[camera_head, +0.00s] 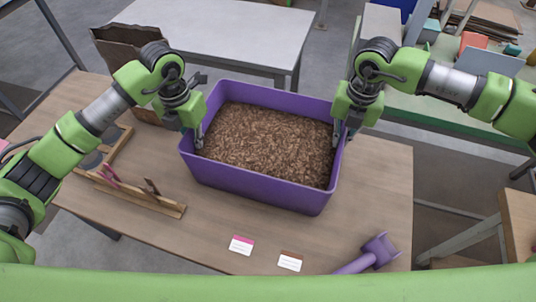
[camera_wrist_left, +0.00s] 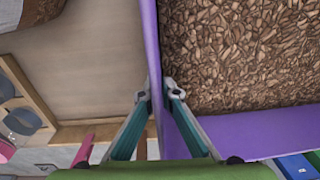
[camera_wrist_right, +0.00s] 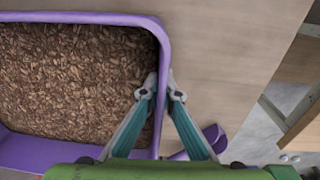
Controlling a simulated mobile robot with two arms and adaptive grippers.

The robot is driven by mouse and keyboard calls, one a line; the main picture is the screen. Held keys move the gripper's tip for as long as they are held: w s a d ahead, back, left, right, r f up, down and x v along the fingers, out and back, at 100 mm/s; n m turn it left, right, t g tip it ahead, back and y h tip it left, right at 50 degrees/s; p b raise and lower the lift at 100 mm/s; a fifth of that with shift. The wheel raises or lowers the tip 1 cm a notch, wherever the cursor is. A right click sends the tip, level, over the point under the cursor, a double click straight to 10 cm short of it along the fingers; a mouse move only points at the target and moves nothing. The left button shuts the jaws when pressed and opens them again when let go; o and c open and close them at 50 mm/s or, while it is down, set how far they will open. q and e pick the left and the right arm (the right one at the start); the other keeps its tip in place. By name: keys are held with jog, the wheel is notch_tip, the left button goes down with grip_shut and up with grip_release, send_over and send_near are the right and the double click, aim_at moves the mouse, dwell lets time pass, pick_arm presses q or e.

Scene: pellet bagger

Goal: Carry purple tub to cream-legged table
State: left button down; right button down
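The purple tub (camera_head: 262,186), full of brown pellets or chips (camera_head: 265,140), is at the wooden table in front of me; I cannot tell if its base touches the top. My left gripper (camera_head: 199,140) has its fingers on both sides of the tub's left wall, as the left wrist view (camera_wrist_left: 158,97) shows. My right gripper (camera_head: 343,140) straddles the right wall the same way, its fingertips close against it in the right wrist view (camera_wrist_right: 164,91). A table with pale, cream-like legs (camera_head: 470,240) stands at the right edge, only partly in view.
A wooden rack (camera_head: 140,200) stands left of the tub. Two labels (camera_head: 242,244) and a purple scoop (camera_head: 378,252) lie in front. A brown paper sack (camera_head: 125,55) stands behind left. A grey-topped table (camera_head: 220,30) is at the back, a green bench (camera_head: 450,120) at right.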

aim_at(192, 133)
pick_arm(q)
jog(key=shift+w+r, duration=0.1)
jog(key=shift+r, duration=0.1)
pick_arm(e)
jog(key=shift+w+r, duration=0.1)
jog(key=shift+r, duration=0.1)
